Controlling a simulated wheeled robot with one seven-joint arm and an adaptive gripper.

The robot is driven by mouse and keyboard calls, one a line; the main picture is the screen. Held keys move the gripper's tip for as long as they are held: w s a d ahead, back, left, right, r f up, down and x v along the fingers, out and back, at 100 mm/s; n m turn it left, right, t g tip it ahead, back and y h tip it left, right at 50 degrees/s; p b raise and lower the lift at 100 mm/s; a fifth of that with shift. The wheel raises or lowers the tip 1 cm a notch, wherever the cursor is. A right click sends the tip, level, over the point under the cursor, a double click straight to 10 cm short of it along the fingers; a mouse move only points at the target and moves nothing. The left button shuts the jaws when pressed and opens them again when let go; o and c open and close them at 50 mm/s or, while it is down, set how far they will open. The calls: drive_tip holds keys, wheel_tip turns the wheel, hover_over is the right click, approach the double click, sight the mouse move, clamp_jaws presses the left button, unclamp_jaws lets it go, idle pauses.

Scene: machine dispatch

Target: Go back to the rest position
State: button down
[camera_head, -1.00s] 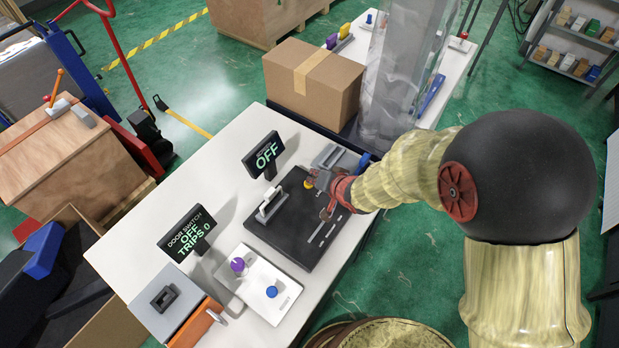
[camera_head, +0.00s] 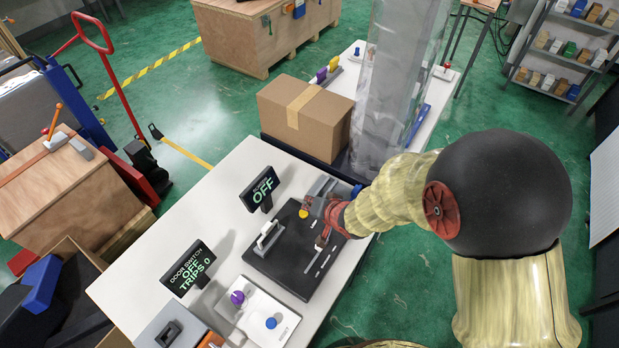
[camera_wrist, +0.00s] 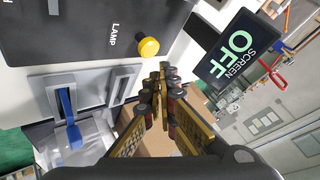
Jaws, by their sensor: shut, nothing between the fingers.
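My gripper (camera_head: 311,222) is over the black panel (camera_head: 283,268) on the white table in the head view. In the wrist view its fingers (camera_wrist: 164,95) are shut with nothing between them. A yellow knob (camera_wrist: 148,46) marked LAMP shows beside the fingertips, apart from them as far as I can tell. The screen display (camera_head: 263,189) reads OFF, and it also shows in the wrist view (camera_wrist: 235,50). My arm reaches in from the right and hides part of the panel's right side.
A cardboard box (camera_head: 305,117) and a clear column (camera_head: 397,90) stand behind the panel. A door switch display (camera_head: 187,262) reads OFF, TRIPS 0. A white box (camera_head: 257,312) with purple and blue knobs is at the front. Green floor is open right of the table.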

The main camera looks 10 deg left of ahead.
drive_tip(key=s+d+f+n+h, duration=0.1)
drive_tip(key=d, duration=0.1)
drive_tip(key=s+d+f+g+h, duration=0.1)
drive_tip(key=d+f, duration=0.1)
drive_tip(key=s+d+f+n+g+h, duration=0.1)
drive_tip(key=s+d, duration=0.1)
drive_tip(key=shift+d+f+n, duration=0.25)
drive_tip(key=shift+d+n, duration=0.05)
drive_tip(key=s+d+r+h+b, duration=0.1)
drive_tip(key=s+d+r, duration=0.4)
drive_tip(key=d+r, duration=0.2)
drive_tip(key=s+d+r+m+h+b, duration=0.1)
drive_tip(key=s+d+r, duration=0.5)
drive_tip(key=r, duration=0.6)
drive_tip(key=s+d+r+m+h+b, duration=0.1)
drive_tip(key=s+d+r, duration=0.5)
drive_tip(key=d+r, duration=0.3)
drive_tip(key=shift+s+d+r+t+b, duration=0.2)
drive_tip(key=shift+d+r+t+b, duration=0.15)
drive_tip(key=shift+r, duration=0.2)
drive_tip(key=shift+a, duration=0.1)
